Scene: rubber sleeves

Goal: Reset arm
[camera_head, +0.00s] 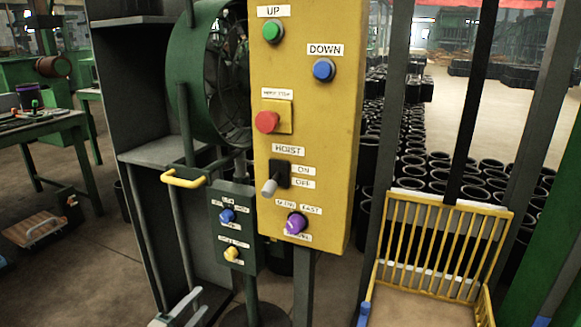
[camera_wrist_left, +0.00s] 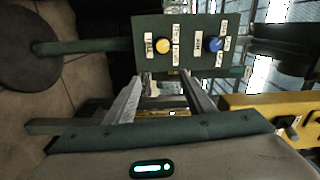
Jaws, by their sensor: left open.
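My left gripper (camera_head: 180,308) shows at the bottom edge of the head view, left of centre. It is open and empty, below the small green control box (camera_head: 237,232) and apart from it. In the left wrist view the two fingers (camera_wrist_left: 168,92) stand apart, with the same green box (camera_wrist_left: 190,44), its yellow knob (camera_wrist_left: 164,46) and its blue knob (camera_wrist_left: 215,43) beyond them. My right gripper is in neither view.
A tall yellow panel (camera_head: 335,130) carries green and blue buttons, a red stop button (camera_head: 267,122), a hoist lever and a purple knob. A yellow barred cage (camera_head: 437,240) stands at right, before rows of black sleeves. A grey post frame and a green fan (camera_head: 190,75) stand left.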

